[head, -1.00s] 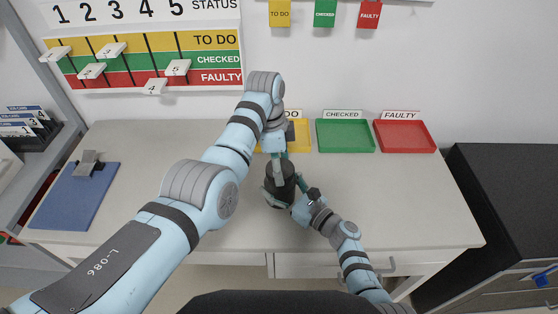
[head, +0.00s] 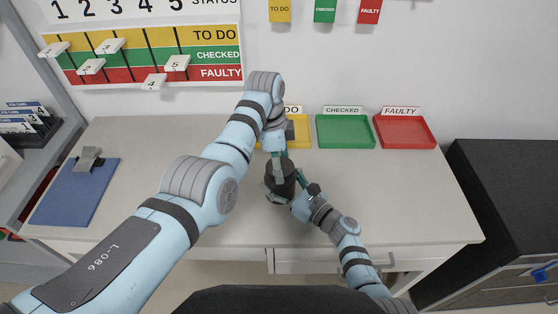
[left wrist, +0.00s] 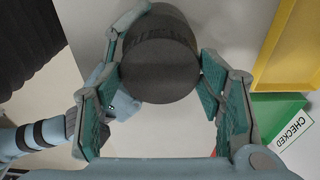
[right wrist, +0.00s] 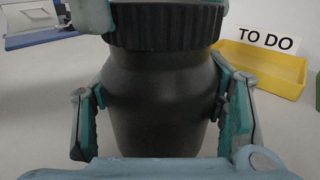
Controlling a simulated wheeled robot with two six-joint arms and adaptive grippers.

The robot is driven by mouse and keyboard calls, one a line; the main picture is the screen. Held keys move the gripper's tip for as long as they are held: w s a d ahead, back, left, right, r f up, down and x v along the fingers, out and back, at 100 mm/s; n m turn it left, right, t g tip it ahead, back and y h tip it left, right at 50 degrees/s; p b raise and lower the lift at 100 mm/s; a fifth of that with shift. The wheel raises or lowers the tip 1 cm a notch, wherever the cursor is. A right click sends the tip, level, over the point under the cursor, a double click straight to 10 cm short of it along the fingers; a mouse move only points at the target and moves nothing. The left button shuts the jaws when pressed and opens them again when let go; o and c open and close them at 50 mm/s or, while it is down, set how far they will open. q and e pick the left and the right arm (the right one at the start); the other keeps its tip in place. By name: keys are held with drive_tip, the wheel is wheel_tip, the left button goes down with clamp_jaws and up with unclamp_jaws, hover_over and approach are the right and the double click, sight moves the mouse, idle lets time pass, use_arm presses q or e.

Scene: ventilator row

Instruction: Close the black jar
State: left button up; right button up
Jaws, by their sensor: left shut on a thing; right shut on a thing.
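The black jar (head: 279,192) stands upright on the table in front of me. Its dark ribbed lid (right wrist: 165,25) sits on top of the body (right wrist: 160,105) in the right wrist view; I cannot tell how tightly. My left gripper (head: 279,167) comes from above and is shut on the lid, whose round top (left wrist: 158,60) shows between its teal pads in the left wrist view. My right gripper (head: 285,190) is shut on the jar's body from the right front, below the lid. The fingers hide part of the jar.
Behind the jar are a yellow TO DO tray (head: 299,131), a green CHECKED tray (head: 345,132) and a red FAULTY tray (head: 405,132). A blue clipboard (head: 75,190) lies at the left. The table right of my right arm is clear.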

clamp_jaws()
use_arm(q)
drive_tip(key=m, duration=0.3)
drive_tip(key=o, duration=0.8)
drive_tip(key=shift+r, duration=2.2)
